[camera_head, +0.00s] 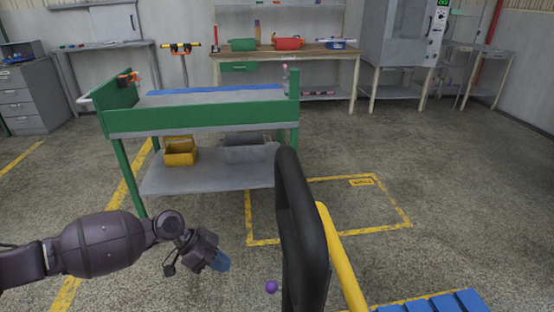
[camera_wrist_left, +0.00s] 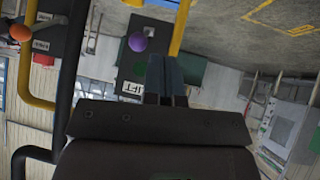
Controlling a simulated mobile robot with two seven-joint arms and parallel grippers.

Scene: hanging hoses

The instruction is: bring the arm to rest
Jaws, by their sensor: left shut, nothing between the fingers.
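My left arm comes in from the left in the head view. My left gripper (camera_head: 219,261) is low, left of a thick black upright loop, and apart from it. In the left wrist view my left gripper's fingers (camera_wrist_left: 165,74) are together with nothing between them. My right gripper shows in neither view.
The black loop (camera_head: 303,232) and a yellow bar (camera_head: 340,260) stand near centre. A purple ball (camera_head: 271,287) is right of the gripper; it also shows in the wrist view (camera_wrist_left: 138,42). A green cart (camera_head: 200,119) stands beyond.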

